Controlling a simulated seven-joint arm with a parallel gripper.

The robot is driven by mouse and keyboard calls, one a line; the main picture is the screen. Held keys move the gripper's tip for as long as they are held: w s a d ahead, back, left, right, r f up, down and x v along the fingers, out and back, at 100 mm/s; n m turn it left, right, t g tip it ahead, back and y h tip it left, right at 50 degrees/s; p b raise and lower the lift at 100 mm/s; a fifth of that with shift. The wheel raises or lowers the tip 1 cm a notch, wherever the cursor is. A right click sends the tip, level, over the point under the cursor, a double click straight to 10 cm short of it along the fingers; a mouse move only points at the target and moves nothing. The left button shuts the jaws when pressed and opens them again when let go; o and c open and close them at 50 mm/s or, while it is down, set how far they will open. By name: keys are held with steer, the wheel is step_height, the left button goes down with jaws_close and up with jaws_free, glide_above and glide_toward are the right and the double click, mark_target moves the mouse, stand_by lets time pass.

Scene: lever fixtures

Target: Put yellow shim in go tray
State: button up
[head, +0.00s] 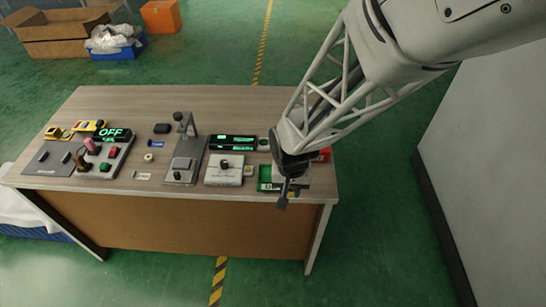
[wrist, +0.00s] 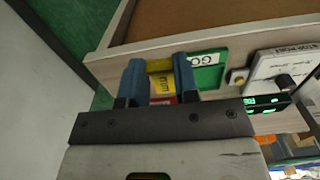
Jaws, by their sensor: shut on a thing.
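The yellow shim (wrist: 161,84), with dark "mm" lettering, is between the two fingers of my gripper (wrist: 158,68) in the wrist view. My gripper is shut on it. The go tray (wrist: 209,75) is green with a white GO label and lies just right of the fingers there. In the head view, my gripper (head: 285,190) is at the right front of the table, and the green go tray (head: 264,184) is partly hidden behind it. I cannot make out the shim in the head view. How high the shim is above the tray is unclear.
A white box with a dark knob (head: 224,172) stands to the left. Lever and switch fixtures (head: 183,160) fill the table (head: 230,100) further left. The back strip is clear.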

steer(key=s, duration=0.5)
steer(key=shift+s+d+f, duration=0.15)
steer(key=shift+d+f, duration=0.1)
steer(key=shift+f, duration=0.1)
glide_toward(264, 176)
steer(key=s+d+f, duration=0.1)
steer(key=d+f, duration=0.1)
steer(key=shift+s+d+f, duration=0.2)
steer(key=shift+s+d, duration=0.1)
steer(key=shift+s, duration=0.1)
steer(key=shift+f, duration=0.1)
stand_by(0.3)
steer(key=shift+f, duration=1.7)
steer(key=shift+f, duration=0.6)
